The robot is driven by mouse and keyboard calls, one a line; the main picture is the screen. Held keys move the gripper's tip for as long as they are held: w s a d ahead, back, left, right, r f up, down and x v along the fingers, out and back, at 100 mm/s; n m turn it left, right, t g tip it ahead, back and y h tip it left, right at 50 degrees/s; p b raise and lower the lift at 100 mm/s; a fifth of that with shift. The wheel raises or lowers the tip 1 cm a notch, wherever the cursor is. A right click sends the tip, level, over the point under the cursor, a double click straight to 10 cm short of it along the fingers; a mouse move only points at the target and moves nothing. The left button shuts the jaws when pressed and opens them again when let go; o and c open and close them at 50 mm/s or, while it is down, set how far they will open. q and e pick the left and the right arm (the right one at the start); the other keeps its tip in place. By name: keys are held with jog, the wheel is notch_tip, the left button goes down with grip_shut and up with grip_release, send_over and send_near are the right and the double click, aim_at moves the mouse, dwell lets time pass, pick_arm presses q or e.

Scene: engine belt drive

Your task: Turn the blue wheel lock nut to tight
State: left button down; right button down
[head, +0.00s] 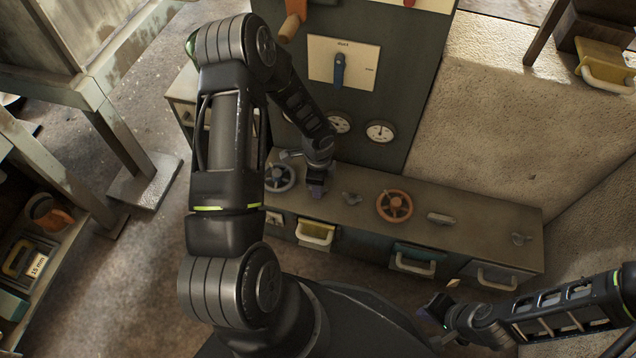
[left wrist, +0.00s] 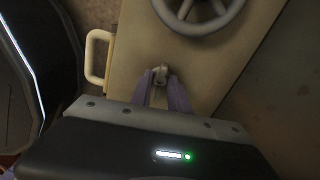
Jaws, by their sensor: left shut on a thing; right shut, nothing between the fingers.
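A grey-blue wheel (head: 279,177) lies at the left end of the console top. It also shows at the top of the left wrist view (left wrist: 200,8). My left gripper (head: 316,188) points down at the console top just right of this wheel. In the left wrist view its two fingers (left wrist: 160,88) are shut on a small grey metal lock nut (left wrist: 160,73) beside the wheel. The fingers hide part of the nut, and its tightness cannot be read. My right gripper (head: 436,310) is shut and empty at the lower right, away from the console.
On the console top (head: 470,206) are an orange wheel (head: 395,205), a small grey wing nut (head: 352,198), a grey handle (head: 441,218) and another wing nut (head: 521,239). Drawers with handles line its front. A panel with a blue lever (head: 340,72) and gauges (head: 380,132) stands behind.

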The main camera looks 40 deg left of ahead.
pick_arm(q)
jog(key=shift+m, duration=0.5)
jog(key=c, duration=1.3)
grip_release()
jog(key=shift+o, duration=0.2)
jog(key=shift+r, duration=0.1)
notch_tip(320, 180, up, 8)
jog(key=p, duration=0.3)
jog(key=shift+f, duration=0.2)
